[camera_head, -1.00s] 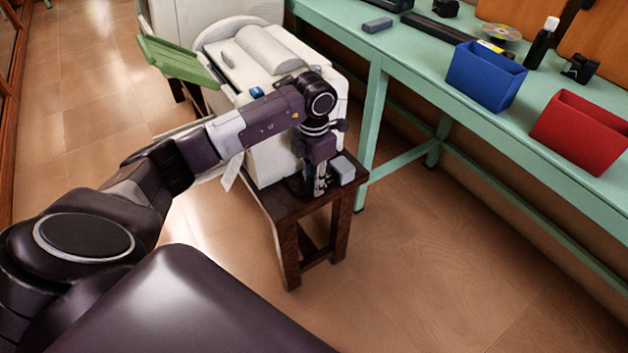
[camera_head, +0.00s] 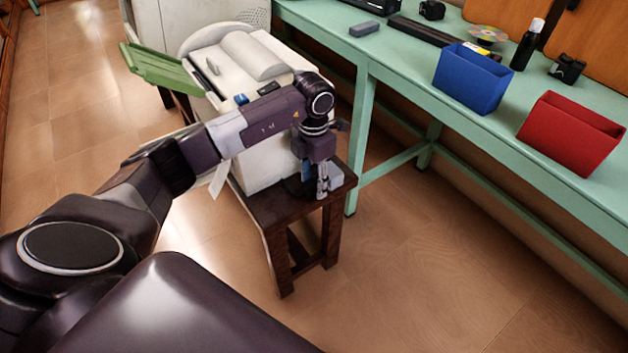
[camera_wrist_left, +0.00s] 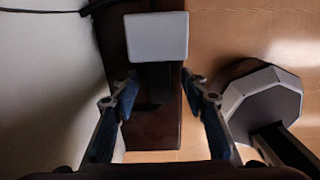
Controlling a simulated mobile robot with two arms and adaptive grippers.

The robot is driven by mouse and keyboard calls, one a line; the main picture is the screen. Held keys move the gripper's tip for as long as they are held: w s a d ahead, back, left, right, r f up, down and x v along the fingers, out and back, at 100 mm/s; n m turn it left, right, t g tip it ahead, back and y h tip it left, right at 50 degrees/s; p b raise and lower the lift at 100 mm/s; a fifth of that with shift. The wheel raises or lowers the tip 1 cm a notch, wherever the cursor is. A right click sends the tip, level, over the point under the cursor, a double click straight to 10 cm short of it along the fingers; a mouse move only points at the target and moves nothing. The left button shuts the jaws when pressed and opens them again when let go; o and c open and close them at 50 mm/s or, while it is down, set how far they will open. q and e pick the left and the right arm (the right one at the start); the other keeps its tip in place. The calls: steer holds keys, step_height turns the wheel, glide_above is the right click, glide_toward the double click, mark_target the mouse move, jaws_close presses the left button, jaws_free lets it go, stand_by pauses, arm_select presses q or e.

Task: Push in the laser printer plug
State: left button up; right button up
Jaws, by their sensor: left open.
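The white laser printer (camera_head: 262,165) stands on a small dark wooden table (camera_head: 272,212), partly behind my left arm. My left gripper (camera_head: 323,185) points down over the table's near right corner, beside the printer. A light grey block (camera_head: 335,176) is there, partly hidden by the gripper. In the left wrist view, my left gripper (camera_wrist_left: 160,88) is open and empty, with its fingertips apart. The grey block (camera_wrist_left: 157,36) lies just beyond the fingertips. A dark shape (camera_wrist_left: 155,82) between the fingers is too dim to identify as the plug. My right gripper is not in view.
A green workbench (camera_head: 395,65) runs along the right, with a blue bin (camera_head: 470,80) and a red bin (camera_head: 570,133) on it. A green tray (camera_head: 165,68) sticks out from the printer's left. Floor in front of the table is clear.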

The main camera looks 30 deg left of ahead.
mark_target(314, 182)
arm_select(q)
step_height(314, 182, up, 12)
stand_by(0.5)
stand_by(0.3)
